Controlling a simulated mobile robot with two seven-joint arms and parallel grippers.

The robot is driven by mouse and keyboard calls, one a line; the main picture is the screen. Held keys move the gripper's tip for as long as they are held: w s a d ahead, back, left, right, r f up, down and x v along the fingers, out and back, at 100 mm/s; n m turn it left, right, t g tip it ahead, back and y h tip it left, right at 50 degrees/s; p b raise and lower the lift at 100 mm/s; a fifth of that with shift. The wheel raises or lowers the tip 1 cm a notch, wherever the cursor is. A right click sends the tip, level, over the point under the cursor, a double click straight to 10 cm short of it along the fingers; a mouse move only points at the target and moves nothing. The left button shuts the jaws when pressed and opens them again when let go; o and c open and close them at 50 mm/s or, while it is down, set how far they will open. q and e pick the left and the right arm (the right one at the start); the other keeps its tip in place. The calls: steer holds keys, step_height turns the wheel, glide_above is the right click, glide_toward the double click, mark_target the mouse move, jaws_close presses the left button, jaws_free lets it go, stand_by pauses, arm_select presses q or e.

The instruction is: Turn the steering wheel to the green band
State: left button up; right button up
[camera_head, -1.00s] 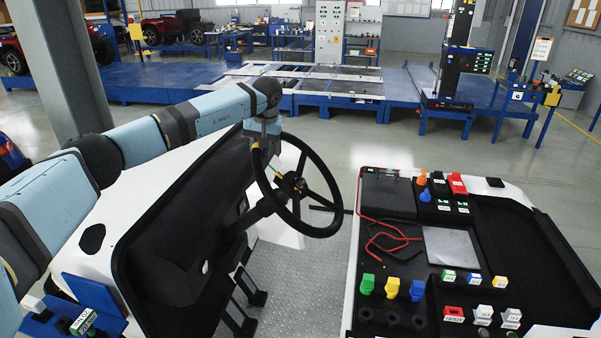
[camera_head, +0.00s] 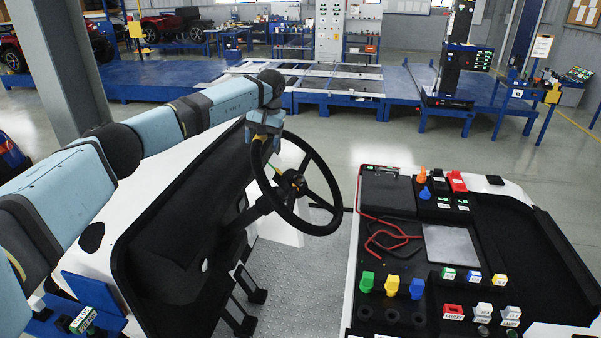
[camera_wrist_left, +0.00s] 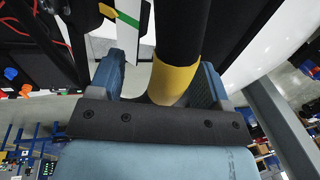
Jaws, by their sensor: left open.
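The black steering wheel (camera_head: 292,181) stands tilted on its column at the dashboard. A yellow band (camera_wrist_left: 172,82) wraps its rim. A pale strip with a green band (camera_wrist_left: 128,19) and an orange patch shows beside the rim in the left wrist view; in the head view the green band is a tiny mark (camera_head: 277,170) inside the wheel. My left gripper (camera_head: 262,143) is at the wheel's upper left rim. In the left wrist view its two blue fingers (camera_wrist_left: 158,78) are open, one on each side of the yellow band. Contact with the rim cannot be told. My right gripper is not in view.
A black console (camera_head: 480,250) with coloured knobs, labelled buttons and red and black cables lies right of the wheel. The dark dashboard (camera_head: 185,215) is on the left, with pedals below it. The blue roller platform (camera_head: 180,82) stands behind, across open floor.

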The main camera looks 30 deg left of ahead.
arm_select(q)
steer(key=shift+d+r, duration=0.2)
steer(key=shift+r, duration=0.75)
steer(key=shift+d+r, duration=0.2)
steer(key=shift+r, duration=0.8)
steer(key=shift+d+r, duration=0.2)
steer(key=shift+r, duration=0.75)
steer(key=shift+f, duration=0.1)
